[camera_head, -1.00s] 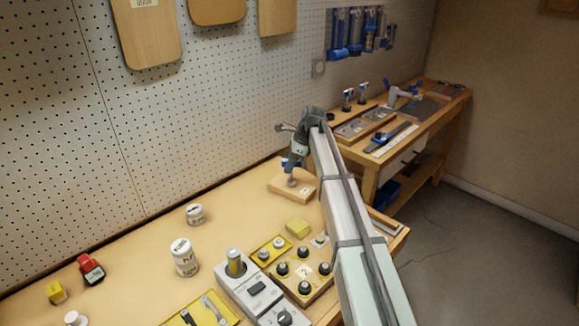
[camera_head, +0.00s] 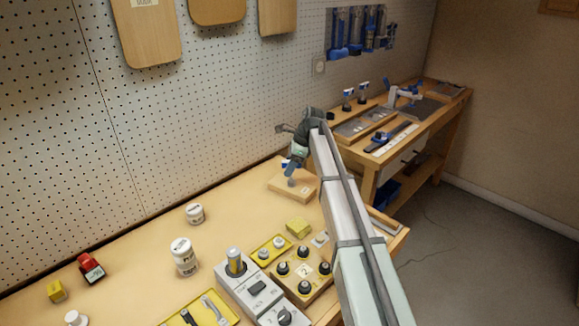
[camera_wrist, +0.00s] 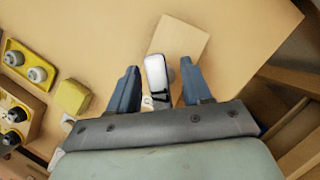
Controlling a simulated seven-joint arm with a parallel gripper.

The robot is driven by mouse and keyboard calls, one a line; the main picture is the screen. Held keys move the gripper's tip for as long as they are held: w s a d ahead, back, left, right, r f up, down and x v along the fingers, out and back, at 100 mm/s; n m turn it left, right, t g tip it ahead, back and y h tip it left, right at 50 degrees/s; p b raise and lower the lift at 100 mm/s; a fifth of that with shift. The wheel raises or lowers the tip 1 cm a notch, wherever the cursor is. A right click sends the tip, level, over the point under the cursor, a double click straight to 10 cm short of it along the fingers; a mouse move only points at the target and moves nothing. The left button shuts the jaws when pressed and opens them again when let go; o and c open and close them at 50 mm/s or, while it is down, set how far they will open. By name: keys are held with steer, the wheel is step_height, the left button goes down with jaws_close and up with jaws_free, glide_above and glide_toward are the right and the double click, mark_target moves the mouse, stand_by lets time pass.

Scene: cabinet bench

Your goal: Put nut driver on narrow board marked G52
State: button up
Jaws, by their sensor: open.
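A wooden board (camera_head: 303,193) lies near the back right part of the bench; it also shows in the wrist view (camera_wrist: 188,38). It carries a small mark too small to read. A grey-white, rounded, elongated object (camera_wrist: 157,70), which may be the nut driver, is between my gripper's blue fingers in the wrist view and overlaps the board's near edge. In the head view a small grey piece (camera_head: 291,182) shows at the board, below my fingers. My gripper (camera_head: 289,165) is above the board, its fingers apart on both sides of the object (camera_wrist: 160,66).
A yellow block (camera_wrist: 72,96) and a yellow tray with knobs (camera_wrist: 12,58) are left of my gripper. White canisters (camera_head: 183,258) stand on the front bench. A grey switch box (camera_head: 255,288) is at the front. The bench's right edge is close to the board. Pegboard stands behind.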

steer(key=v, duration=1.2)
